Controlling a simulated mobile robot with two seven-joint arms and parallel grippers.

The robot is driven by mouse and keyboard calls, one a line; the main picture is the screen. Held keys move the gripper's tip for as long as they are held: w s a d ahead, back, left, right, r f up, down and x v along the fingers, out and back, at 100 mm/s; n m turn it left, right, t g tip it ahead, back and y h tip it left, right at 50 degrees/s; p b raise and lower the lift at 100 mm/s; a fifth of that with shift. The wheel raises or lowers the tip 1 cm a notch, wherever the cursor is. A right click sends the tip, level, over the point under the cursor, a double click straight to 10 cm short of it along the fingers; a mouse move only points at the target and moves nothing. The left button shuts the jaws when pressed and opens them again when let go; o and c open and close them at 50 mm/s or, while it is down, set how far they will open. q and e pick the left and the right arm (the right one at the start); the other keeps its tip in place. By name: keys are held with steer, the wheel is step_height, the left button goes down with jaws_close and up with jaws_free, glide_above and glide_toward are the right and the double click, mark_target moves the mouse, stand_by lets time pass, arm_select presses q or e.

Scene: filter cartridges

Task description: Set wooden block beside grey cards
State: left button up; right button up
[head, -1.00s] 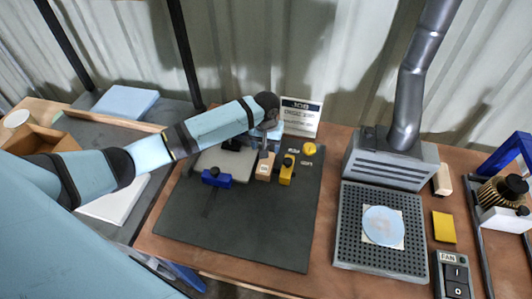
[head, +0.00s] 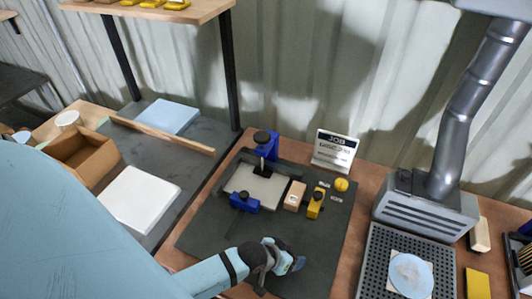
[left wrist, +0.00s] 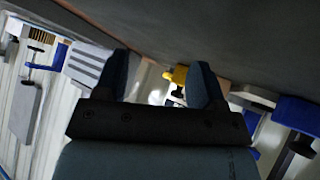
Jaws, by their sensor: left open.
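The wooden block (head: 294,195), light tan with a dark spot on top, stands on the dark mat, at the right side of the grey cards (head: 249,184). The cards appear as a flat light grey sheet or stack. I cannot tell whether block and cards touch. My left gripper (head: 287,262) is open and empty over the front of the mat, apart from the block. Its two spread fingers show in the left wrist view (left wrist: 160,85), with nothing between them held. My right gripper is out of view.
A blue clamp (head: 267,145) stands behind the cards, a blue piece (head: 245,202) before them, and a yellow clamp (head: 316,204) right of the block. A perforated grey tray (head: 372,265) stands at right. The dark mat (head: 215,225) is clear at front left.

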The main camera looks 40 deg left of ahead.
arm_select(q)
steer(key=s+t, duration=0.1)
steer(key=s, duration=0.1)
steer(key=s+a+r, duration=0.1)
steer(key=s, duration=0.2)
steer(key=s+a+m+t+y, duration=0.1)
steer(key=s, duration=0.1)
steer(key=shift+s+a+r+t, duration=0.15)
steer(key=shift+s+a+t, duration=0.05)
steer(key=shift+s+t, duration=0.15)
steer(key=shift+s+a+r, duration=0.1)
steer(key=shift+s+a, duration=0.05)
steer(key=c, duration=0.4)
